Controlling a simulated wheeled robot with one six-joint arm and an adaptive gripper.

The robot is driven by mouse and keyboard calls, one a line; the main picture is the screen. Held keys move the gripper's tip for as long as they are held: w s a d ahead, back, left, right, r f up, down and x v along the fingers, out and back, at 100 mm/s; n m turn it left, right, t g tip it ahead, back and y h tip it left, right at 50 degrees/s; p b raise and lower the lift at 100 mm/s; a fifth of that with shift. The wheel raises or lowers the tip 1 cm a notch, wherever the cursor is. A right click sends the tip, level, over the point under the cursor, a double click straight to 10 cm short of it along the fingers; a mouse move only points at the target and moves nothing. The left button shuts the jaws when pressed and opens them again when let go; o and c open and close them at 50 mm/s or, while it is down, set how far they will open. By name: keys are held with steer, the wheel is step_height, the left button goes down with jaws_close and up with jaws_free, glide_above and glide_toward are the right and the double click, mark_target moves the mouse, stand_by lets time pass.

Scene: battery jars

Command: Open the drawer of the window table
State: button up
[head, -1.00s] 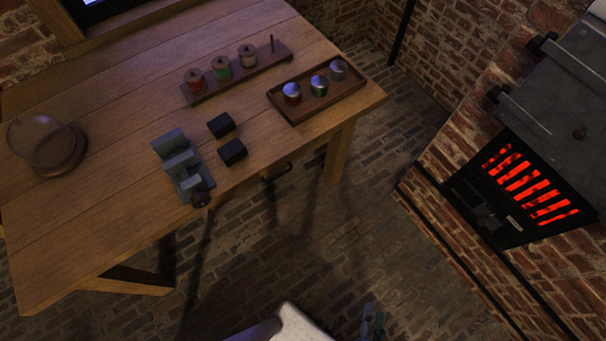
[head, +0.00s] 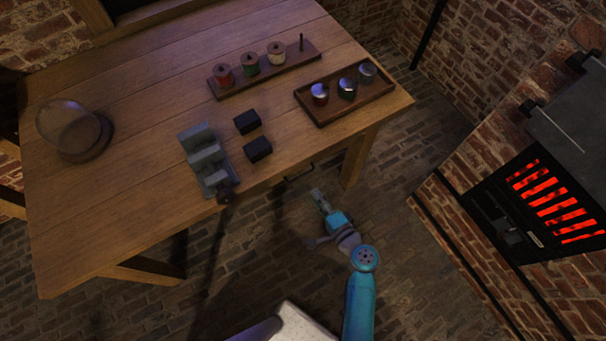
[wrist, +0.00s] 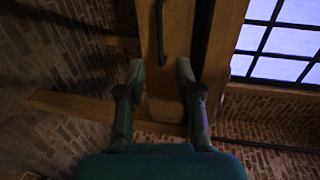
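The wooden window table (head: 120,215) fills the left and middle of the head view. Its drawer handle, a dark bar (head: 300,172), shows under the front edge, right of the grey vise-like block. In the wrist view the drawer front (wrist: 178,95) is a wooden panel with the dark handle (wrist: 161,35) running lengthwise in the picture. The drawer looks shut. My gripper (head: 318,194) is just in front of and below the handle. In the wrist view my gripper (wrist: 160,72) is open and empty, its fingers either side of the handle's line, with the handle beyond the tips.
On the table are a glass dome (head: 70,130), a grey stepped block (head: 207,160), two black blocks (head: 247,122), a spool rack (head: 290,70) and a tray of jars (head: 323,121). A glowing stove (head: 555,200) stands right. A table leg (head: 357,160) is near my gripper.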

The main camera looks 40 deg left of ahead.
mark_target(301, 175)
steer(key=x, duration=1)
steer(key=shift+w+a, duration=0.1)
steer(key=shift+a, duration=0.15)
jaws_close()
